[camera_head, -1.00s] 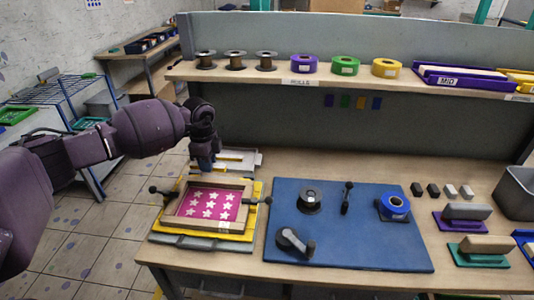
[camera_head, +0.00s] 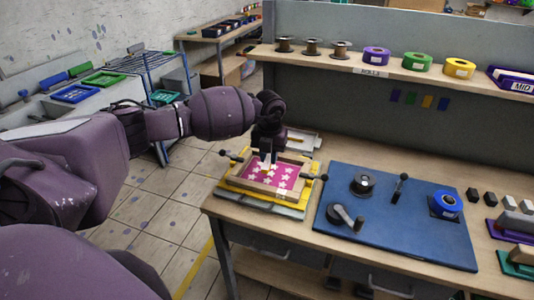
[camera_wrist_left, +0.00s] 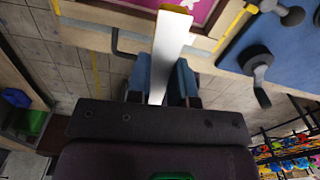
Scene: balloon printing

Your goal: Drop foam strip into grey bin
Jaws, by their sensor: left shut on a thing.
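My left gripper (camera_head: 266,150) is over the back edge of the wooden printing frame (camera_head: 297,185) with its pink, white-starred screen. Its blue fingers (camera_wrist_left: 162,78) are shut on a pale, flat strip with a yellow end, which looks like the foam strip (camera_wrist_left: 171,45). In the left wrist view the strip points away from the fingers toward the frame. In the head view the strip is small and mostly hidden by the gripper. The grey bin on the bench's right end is out of the head view now. My right gripper is not in view.
A blue mat (camera_head: 400,225) with reels and a crank lies right of the frame. A shelf (camera_head: 370,66) with rolls stands behind. A greyish container (camera_head: 180,80) is near the wire rack at back left. Open floor (camera_head: 150,220) lies left of the bench.

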